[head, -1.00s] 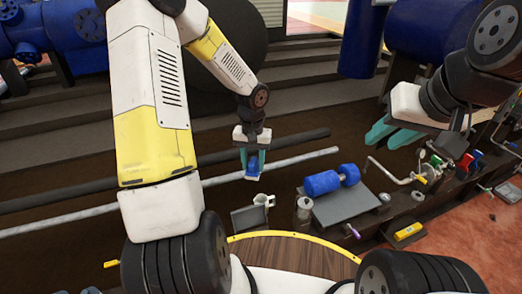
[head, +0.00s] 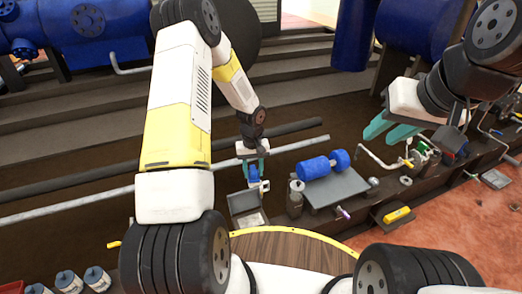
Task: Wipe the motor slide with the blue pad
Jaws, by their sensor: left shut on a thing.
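My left gripper (head: 253,161) points down and is shut on the blue pad (head: 253,177). It holds the pad just above and behind a small open grey box (head: 245,206); I cannot tell whether they touch. A grey plate (head: 345,190), which looks like the motor slide, lies to the right of the pad, with a blue cylindrical motor (head: 322,165) on it. The pad is apart from this plate. My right gripper (head: 391,130) is at the upper right, with its teal fingers apart and nothing between them.
A white bracket (head: 262,185) is beside the pad. A metal canister (head: 295,196) stands between box and plate. A round wooden top with a yellow rim (head: 290,232) is in front. A bent pipe (head: 378,160) and a yellow block (head: 397,215) are to the right.

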